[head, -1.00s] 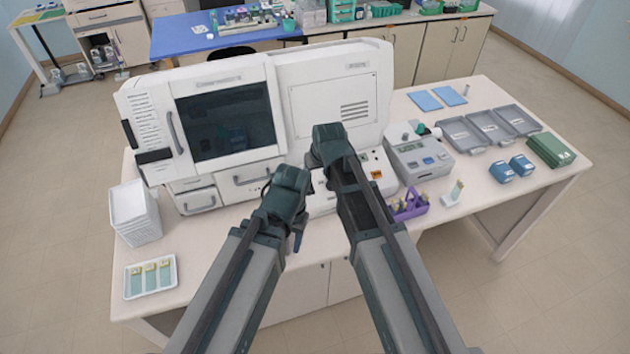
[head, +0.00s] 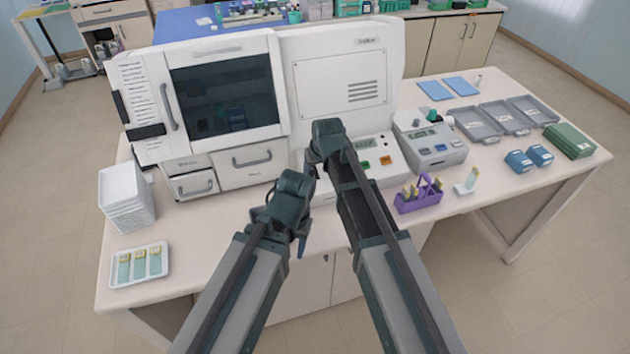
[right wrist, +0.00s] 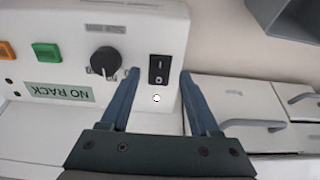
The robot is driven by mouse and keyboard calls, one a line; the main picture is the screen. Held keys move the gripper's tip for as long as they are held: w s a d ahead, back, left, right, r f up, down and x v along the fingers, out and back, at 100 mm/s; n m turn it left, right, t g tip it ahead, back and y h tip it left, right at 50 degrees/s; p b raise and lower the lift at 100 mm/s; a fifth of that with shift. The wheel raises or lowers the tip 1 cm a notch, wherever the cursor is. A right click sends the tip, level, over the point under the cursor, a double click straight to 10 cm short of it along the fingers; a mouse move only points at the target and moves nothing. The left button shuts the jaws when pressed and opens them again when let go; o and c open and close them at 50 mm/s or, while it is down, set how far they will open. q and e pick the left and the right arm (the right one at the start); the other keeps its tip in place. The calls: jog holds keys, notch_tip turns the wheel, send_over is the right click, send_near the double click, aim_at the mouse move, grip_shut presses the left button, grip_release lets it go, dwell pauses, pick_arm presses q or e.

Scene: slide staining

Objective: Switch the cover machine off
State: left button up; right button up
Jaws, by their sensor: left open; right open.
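The cover machine (head: 342,50) is the big white unit with a dark window, standing at the back of the table. Its sloped control panel (head: 400,172) has green and orange buttons. In the right wrist view a black rocker switch (right wrist: 159,70) marked I and O sits by the panel's end, beside a black knob (right wrist: 105,62). I cannot tell which side is pressed. My right gripper (right wrist: 160,76) is open, its fingers on either side of the switch; contact is unclear. My left gripper (head: 302,240) is open and empty before the table's front edge.
A "NO RACK" display (right wrist: 58,91) is on the panel. A smaller grey device (head: 430,145) and a purple slide holder (head: 418,196) stand to the right. A slide tray (head: 140,283) and stacked white baskets (head: 126,198) are at the left.

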aim_at(313, 173)
jog(key=b+x, duration=0.1)
jog(key=x, duration=0.1)
jog(key=shift+w+f+b, duration=0.15)
jog(key=shift+f+b, duration=0.15)
jog(key=shift+f, duration=0.05)
pick_arm(q)
notch_tip(313, 173, down, 3)
jog(key=shift+r, duration=0.2)
